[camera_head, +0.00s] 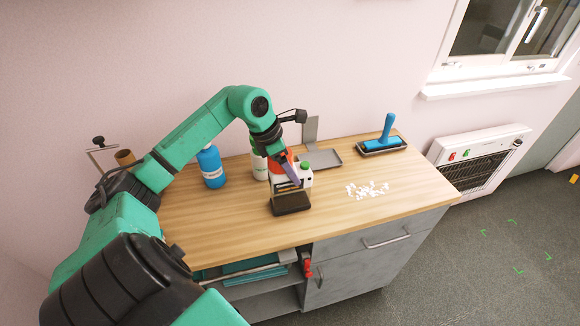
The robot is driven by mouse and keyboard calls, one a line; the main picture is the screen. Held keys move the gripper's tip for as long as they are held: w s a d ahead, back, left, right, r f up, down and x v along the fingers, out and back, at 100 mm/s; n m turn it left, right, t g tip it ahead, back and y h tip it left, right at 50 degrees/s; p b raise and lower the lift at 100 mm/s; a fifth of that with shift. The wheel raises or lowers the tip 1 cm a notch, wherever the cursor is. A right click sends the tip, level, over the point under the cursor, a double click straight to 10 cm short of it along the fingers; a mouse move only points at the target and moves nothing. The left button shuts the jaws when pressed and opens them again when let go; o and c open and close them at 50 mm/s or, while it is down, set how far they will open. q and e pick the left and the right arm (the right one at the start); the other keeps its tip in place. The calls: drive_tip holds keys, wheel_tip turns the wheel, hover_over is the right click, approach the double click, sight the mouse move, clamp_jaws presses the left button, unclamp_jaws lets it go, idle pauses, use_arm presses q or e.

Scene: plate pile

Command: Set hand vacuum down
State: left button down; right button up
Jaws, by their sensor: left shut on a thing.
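The hand vacuum (303,175) shows in the head view near the middle of the wooden counter. My left gripper (290,172) reaches down from the left and is shut on the vacuum. The jaws partly cover its body. The dark end is at or just above the counter top; I cannot tell whether it touches. My right gripper is not in view.
White scraps (367,190) lie on the counter (410,185) right of the vacuum. A grey dustpan (322,158) and a blue-handled brush (385,140) are behind. A blue bottle (211,167) and a white bottle (259,165) stand left. The front right counter is clear.

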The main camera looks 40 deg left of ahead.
use_arm(q)
unclamp_jaws()
drive_tip(key=shift+s, duration=0.1)
drive_tip(key=shift+r, duration=0.15)
drive_tip(key=shift+r, duration=0.15)
drive_tip(key=b+v, duration=0.2)
drive_tip(key=v, duration=0.9)
drive_tip(key=shift+s+r, duration=0.1)
drive_tip(key=shift+r, duration=0.3)
drive_tip(key=shift+f, duration=0.1)
